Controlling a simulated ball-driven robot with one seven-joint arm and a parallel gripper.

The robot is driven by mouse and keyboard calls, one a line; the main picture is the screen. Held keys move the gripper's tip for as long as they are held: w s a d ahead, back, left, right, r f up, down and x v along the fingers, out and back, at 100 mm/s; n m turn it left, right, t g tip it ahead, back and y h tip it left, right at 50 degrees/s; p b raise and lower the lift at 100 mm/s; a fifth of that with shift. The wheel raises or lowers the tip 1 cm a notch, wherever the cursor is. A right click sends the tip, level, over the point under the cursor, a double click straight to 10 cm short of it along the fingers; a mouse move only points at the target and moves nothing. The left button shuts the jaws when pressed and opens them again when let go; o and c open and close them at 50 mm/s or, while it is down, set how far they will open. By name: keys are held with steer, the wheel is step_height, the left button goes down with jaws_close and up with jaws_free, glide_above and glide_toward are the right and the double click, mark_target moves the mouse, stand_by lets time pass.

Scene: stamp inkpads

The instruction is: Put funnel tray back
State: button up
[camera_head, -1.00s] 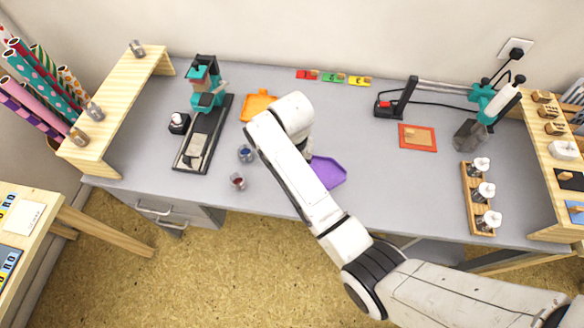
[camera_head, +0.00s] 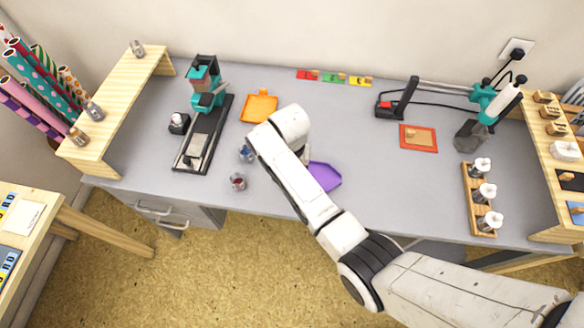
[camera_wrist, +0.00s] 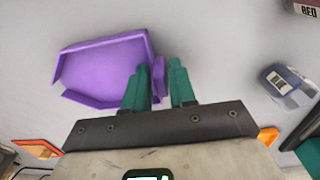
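The purple funnel tray (camera_head: 324,177) is over the middle front part of the grey desk, partly hidden by my forearm. The wrist view shows it as a shallow angular tray (camera_wrist: 103,73) with a narrow tab (camera_wrist: 158,80) on its right. My gripper (camera_wrist: 159,72) has its teal fingers close together on either side of that tab, and the tray extends to the left of them. Whether the tray touches the desk cannot be told. In the head view my gripper is hidden behind my wrist.
A blue ink bottle (camera_head: 246,154) and a red ink bottle (camera_head: 238,182) stand left of my wrist. An orange tray (camera_head: 259,106) lies behind it. A teal stamp press (camera_head: 207,98) stands further left. An orange-framed pad (camera_head: 418,138) lies right, with free desk between.

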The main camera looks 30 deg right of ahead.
steer(key=o, duration=0.3)
step_height(320, 180, up, 12)
steer(key=shift+a+b, duration=0.15)
steer(key=shift+b, duration=0.15)
steer(key=shift+w+r, duration=0.1)
steer(key=s+d+f+n, duration=0.1)
steer(key=s+d+f, duration=0.1)
steer(key=s, duration=0.3)
steer(key=s+d+f+n, duration=0.1)
steer(key=s+d+f, duration=0.1)
steer(key=s, duration=0.3)
steer(key=s+d+f+n, duration=0.1)
steer(key=s+f, duration=0.1)
steer(key=s, duration=0.3)
steer(key=shift+d+f, duration=0.25)
steer(key=shift+d, duration=0.15)
steer(key=s+d+r+n+t, duration=0.1)
steer(key=s+d+n, duration=0.1)
steer(key=s, duration=1.2)
steer(key=shift+s+d+n, duration=0.15)
steer(key=shift+s+n, duration=0.25)
steer(key=shift+n, duration=0.4)
steer(key=shift+r, duration=0.1)
